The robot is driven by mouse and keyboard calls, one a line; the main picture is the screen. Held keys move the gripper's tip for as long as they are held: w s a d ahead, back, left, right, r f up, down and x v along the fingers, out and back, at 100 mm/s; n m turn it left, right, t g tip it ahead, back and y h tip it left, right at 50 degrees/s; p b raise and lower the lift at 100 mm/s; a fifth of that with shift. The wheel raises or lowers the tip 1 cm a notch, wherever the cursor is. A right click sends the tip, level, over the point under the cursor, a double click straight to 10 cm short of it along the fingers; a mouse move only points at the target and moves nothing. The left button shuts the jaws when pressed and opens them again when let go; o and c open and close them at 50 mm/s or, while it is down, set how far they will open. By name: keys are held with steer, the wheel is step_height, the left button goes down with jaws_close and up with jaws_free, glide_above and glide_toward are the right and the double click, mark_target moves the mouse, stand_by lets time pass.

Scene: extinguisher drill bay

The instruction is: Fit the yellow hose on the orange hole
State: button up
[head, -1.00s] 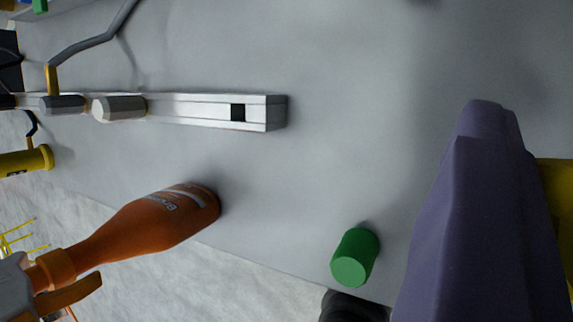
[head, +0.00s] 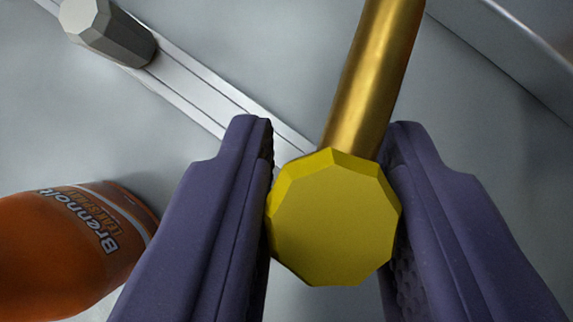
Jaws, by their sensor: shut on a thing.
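The yellow hose end (head: 335,220) is a many-sided yellow piece in the middle of the head view. A shiny brass-coloured rod (head: 372,75) runs from it up to the top edge. My gripper (head: 325,128) has its two purple fingers on either side of the yellow piece and is shut on it. The flat yellow face points at the camera. The orange hole cannot be made out in this view.
A white rail (head: 205,88) crosses behind the fingers, with a grey many-sided piece (head: 105,32) at its upper left end. An orange bottle (head: 65,250) lies at lower left, close to the left finger. A pale raised edge (head: 510,50) crosses the upper right.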

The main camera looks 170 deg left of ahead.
steer(key=shift+f+b, duration=0.6)
steer(key=shift+f, duration=0.4)
steer(key=shift+f+b, duration=0.5)
steer(key=shift+b, duration=0.05)
stand_by(0.4)
steer(key=shift+f+b, duration=0.95)
steer(key=shift+f, duration=0.1)
steer(key=shift+f+b, duration=0.75)
stand_by(0.7)
steer(key=o, duration=1.1)
steer(key=shift+o, duration=0.2)
steer(key=shift+r, duration=0.1)
